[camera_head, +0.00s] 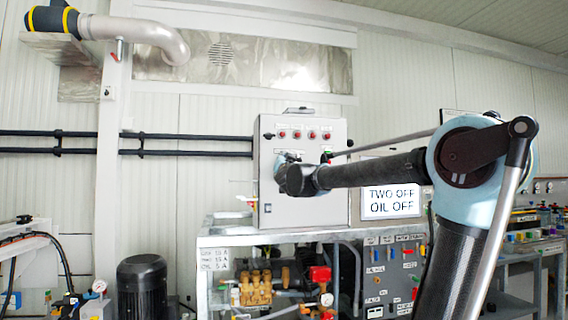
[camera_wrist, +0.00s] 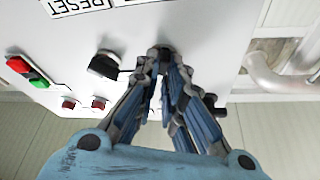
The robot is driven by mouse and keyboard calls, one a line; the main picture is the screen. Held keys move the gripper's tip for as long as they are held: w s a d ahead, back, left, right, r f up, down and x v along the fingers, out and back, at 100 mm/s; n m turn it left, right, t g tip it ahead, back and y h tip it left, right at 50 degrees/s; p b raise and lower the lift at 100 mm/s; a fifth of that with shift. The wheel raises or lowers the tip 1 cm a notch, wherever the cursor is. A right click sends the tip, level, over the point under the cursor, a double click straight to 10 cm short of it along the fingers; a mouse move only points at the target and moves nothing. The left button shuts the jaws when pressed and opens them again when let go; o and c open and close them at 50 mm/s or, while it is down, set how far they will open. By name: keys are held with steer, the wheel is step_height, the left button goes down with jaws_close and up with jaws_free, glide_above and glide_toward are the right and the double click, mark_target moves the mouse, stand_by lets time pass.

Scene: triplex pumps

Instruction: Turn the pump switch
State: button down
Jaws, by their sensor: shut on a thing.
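The grey control box (camera_head: 330,208) stands on a bench in the middle of the head view. My gripper (camera_head: 281,160) reaches its front face from the right. In the wrist view my gripper (camera_wrist: 164,62) is shut on a black rotary switch (camera_wrist: 163,48) on the white panel face (camera_wrist: 215,45). The fingertips cover most of this switch, so its angle is hard to tell. A second black knob (camera_wrist: 104,63) sits to its left, apart from the fingers. In the head view my wrist hides the gripped switch.
Red and green buttons (camera_wrist: 28,72) and small red lamps (camera_wrist: 97,103) are on the same panel. A sign reading TWO OFF, OIL OFF (camera_head: 391,201) stands right of the box. A brass pump (camera_head: 257,288) is below, and a black motor (camera_head: 142,288) at lower left.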

steer(key=shift+d+m+g+h, duration=0.15)
steer(key=shift+m+h, duration=0.6)
steer(key=shift+m, duration=0.8)
steer(key=shift+a+m+g+h, duration=0.1)
steer(key=shift+m+g+h, duration=0.15)
steer(key=shift+m+h, duration=0.9)
steer(key=shift+m, duration=0.6)
steer(key=c, duration=1.7)
jaws_free()
steer(key=shift+d+y, duration=0.1)
steer(key=shift+y, duration=0.3)
steer(key=v, duration=1.2)
steer(key=shift+w+f, duration=0.1)
steer(key=shift+f, duration=0.05)
